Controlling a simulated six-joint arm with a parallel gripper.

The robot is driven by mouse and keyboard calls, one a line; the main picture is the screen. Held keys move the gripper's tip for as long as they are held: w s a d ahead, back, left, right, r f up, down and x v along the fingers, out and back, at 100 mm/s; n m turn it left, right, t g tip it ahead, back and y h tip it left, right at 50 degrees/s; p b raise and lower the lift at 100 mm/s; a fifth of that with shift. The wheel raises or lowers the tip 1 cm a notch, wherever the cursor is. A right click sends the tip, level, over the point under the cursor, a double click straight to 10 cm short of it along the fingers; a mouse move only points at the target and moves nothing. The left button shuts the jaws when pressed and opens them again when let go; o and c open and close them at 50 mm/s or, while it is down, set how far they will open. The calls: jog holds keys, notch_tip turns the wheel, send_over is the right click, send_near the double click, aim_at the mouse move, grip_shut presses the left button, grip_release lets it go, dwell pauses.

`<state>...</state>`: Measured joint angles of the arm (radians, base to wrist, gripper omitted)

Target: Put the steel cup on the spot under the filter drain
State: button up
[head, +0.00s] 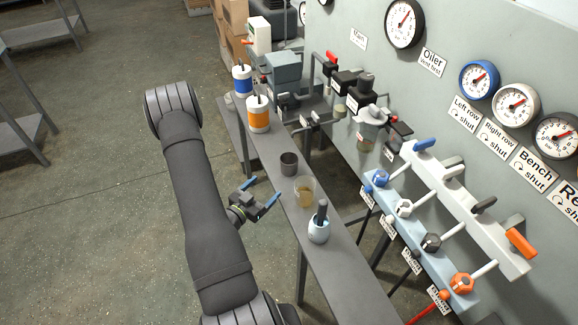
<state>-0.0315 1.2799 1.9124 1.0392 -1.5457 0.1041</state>
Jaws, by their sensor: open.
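The steel cup (289,164) is a dark grey, open-topped cup standing upright on the narrow grey bench (345,279). My gripper (264,190) is open and empty, with blue-tipped fingers. It is at the bench's left side, to the lower left of the cup and apart from it. The filter unit with its bowl (369,128) is mounted on the wall to the right of and above the cup. I cannot clearly make out its drain or the spot under it.
A clear beaker of brown liquid (305,191) stands close to the cup. A pale blue pot with a dark handle (319,229) stands nearer. Orange-banded (258,115) and blue-banded (242,81) containers stand farther back. Valve levers (484,205) project from the wall at the right.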

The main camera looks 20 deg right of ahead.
aim_at(286, 168)
jog(key=x, duration=0.7)
jog(key=r+x, duration=0.1)
jog(key=x, duration=0.3)
jog(key=shift+s+d, duration=0.2)
jog(key=shift+d, duration=0.15)
jog(key=shift+w+a+r+x, duration=0.1)
jog(key=shift+x, duration=0.8)
jog(key=shift+w+a+r+x, duration=0.1)
jog(key=shift+w+x, duration=0.05)
jog(key=shift+x, duration=0.7)
jog(key=shift+w+r+x, duration=0.1)
jog(key=shift+x, duration=0.8)
jog(key=c, duration=1.2)
jog(key=shift+o, duration=0.2)
